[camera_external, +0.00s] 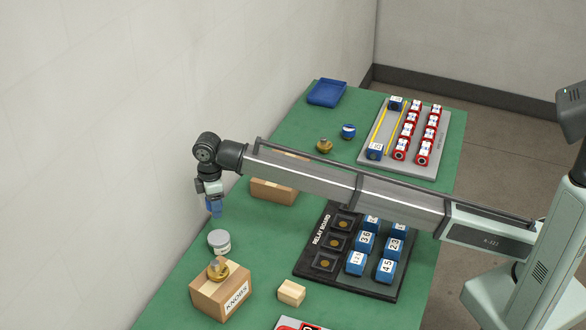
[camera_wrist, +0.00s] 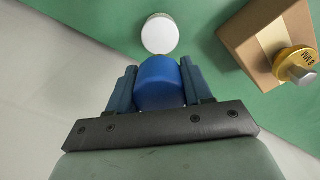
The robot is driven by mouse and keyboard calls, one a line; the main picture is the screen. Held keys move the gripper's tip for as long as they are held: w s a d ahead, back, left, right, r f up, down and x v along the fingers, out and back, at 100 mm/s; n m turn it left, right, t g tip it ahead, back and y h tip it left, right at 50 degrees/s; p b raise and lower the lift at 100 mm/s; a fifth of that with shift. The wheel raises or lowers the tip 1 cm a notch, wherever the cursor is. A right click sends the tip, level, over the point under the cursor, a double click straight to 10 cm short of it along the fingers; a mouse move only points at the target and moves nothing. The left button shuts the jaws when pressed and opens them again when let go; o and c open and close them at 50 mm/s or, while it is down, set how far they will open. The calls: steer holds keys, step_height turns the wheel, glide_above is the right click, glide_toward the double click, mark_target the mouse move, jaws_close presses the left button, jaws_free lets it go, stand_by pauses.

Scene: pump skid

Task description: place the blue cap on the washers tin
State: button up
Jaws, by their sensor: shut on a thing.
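My gripper (camera_external: 214,210) points down near the wall side of the green table. It is shut on the blue cap (camera_wrist: 160,82), which sits between the two fingers in the wrist view. A small round white-grey tin (camera_external: 219,241) with a label stands upright on the table just below my gripper; the label is too small to read. Its pale round top (camera_wrist: 160,34) shows ahead of the cap in the wrist view. The cap is apart from the tin, held above it.
A cardboard box marked KNOBS (camera_external: 221,291) with a brass knob on top (camera_wrist: 297,66) stands close by the tin. A wooden block (camera_external: 291,292), a relay board (camera_external: 315,262), another box (camera_external: 273,192) and a blue-and-white jar (camera_external: 348,131) are also on the table. The wall is close at left.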

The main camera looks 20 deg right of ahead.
mark_target(218, 236)
steer(key=shift+f+n, duration=0.25)
steer(key=shift+n, duration=0.05)
steer(key=shift+f, duration=4.8)
steer(key=shift+f, duration=0.15)
steer(key=o, duration=1.1)
step_height(218, 236, up, 12)
steer(key=shift+r, duration=0.2)
